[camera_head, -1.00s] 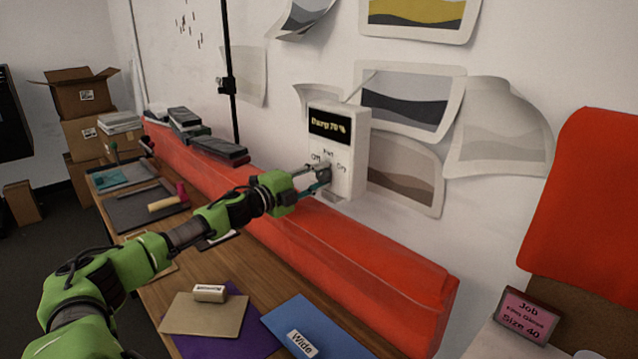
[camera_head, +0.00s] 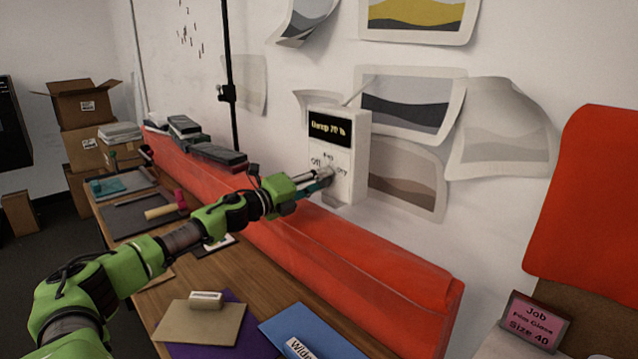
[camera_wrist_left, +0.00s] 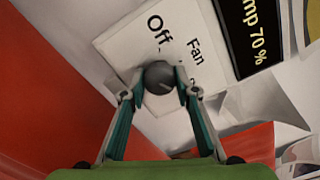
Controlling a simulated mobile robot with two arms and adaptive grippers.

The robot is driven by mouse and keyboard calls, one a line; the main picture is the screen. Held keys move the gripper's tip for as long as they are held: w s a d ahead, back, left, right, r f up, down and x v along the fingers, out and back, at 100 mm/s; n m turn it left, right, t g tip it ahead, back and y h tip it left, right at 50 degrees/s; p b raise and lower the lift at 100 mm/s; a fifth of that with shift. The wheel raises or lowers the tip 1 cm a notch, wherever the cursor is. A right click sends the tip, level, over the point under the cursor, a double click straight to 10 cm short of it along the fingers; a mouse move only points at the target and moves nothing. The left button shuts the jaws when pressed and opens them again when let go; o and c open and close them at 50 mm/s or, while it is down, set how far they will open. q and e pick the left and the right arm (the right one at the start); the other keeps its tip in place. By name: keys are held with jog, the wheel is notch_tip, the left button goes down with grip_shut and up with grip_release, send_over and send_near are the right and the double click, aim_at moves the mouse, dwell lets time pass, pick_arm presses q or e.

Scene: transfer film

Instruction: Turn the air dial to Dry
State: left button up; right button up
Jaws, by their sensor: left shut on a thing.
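The air control box (camera_head: 351,136) is white and hangs on the wall in the head view. Its dark screen (camera_head: 331,127) reads "Damp 70 %", with the labels Off, Fan and Dry below. My left gripper (camera_head: 325,176) reaches up to the lower front of the box. In the left wrist view, its two teal fingers (camera_wrist_left: 157,95) are closed on the round dark grey dial (camera_wrist_left: 159,76). Off and Fan are readable there; another label is mostly hidden by a finger. The dial's pointer mark cannot be made out. My right gripper is not in view.
A long red padded block (camera_head: 385,265) runs along the wall below the box. A wooden bench (camera_head: 262,285) holds card sheets, a blue folder (camera_head: 306,330) and a roller (camera_head: 163,211). Curled prints (camera_head: 410,105) hang beside the box.

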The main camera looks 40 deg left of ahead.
pick_arm(q)
jog(key=shift+f, duration=0.15)
jog(key=o, duration=1.1)
jog(key=shift+s+f, duration=0.1)
jog(key=shift+s, duration=0.55)
jog(key=s, duration=1)
jog(key=shift+s+a, duration=0.3)
jog(key=shift+a, duration=0.15)
